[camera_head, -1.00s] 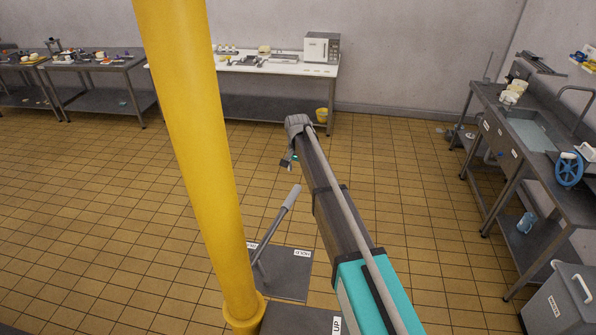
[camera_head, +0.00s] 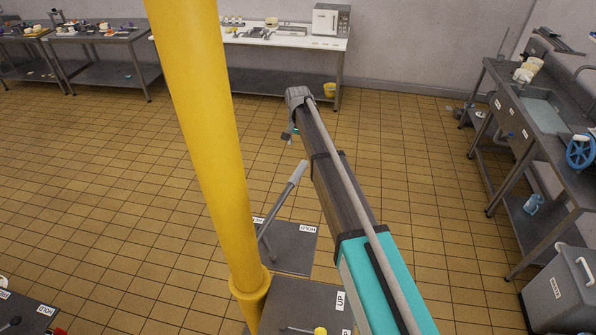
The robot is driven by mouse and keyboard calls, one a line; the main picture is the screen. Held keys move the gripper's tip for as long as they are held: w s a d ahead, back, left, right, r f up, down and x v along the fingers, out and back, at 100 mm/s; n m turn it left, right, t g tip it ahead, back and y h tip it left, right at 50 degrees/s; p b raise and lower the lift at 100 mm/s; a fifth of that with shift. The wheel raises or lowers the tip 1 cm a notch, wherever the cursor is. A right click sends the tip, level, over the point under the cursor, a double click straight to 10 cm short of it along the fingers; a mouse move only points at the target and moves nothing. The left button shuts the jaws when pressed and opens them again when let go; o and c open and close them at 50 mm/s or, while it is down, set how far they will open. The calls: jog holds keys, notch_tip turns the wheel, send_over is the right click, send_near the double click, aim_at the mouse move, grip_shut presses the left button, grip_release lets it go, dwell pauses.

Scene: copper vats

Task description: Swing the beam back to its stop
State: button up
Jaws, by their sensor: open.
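I cannot make out a swinging beam or its stop in this view. A thick yellow post (camera_head: 205,130) stands left of centre, slightly tilted in the picture, with a collar (camera_head: 249,284) near its lower end. Its top is out of view. A lever with a light grey handle (camera_head: 291,180) leans up from a dark plate (camera_head: 290,260) labelled HOLD, just right of the post. My arm reaches forward from the lower right. My gripper (camera_head: 288,136) is small and dark at its far end, above the floor and apart from the post and lever. It is open and empty.
A dark plate (camera_head: 290,300) with an UP label lies at the post's foot. Another dark labelled surface (camera_head: 20,312) shows at lower left. A sink bench (camera_head: 545,150) with a blue wheel and a grey bin (camera_head: 560,290) stand at right. Tables line the back wall. Tiled floor between is clear.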

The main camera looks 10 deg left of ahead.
aim_at(299, 169)
jog(key=shift+s+f, duration=0.1)
notch_tip(299, 169, down, 14)
jog(key=b, duration=1.3)
jog(key=shift+r+b, duration=0.2)
jog(key=shift+b, duration=0.2)
grip_shut()
dwell(0.4)
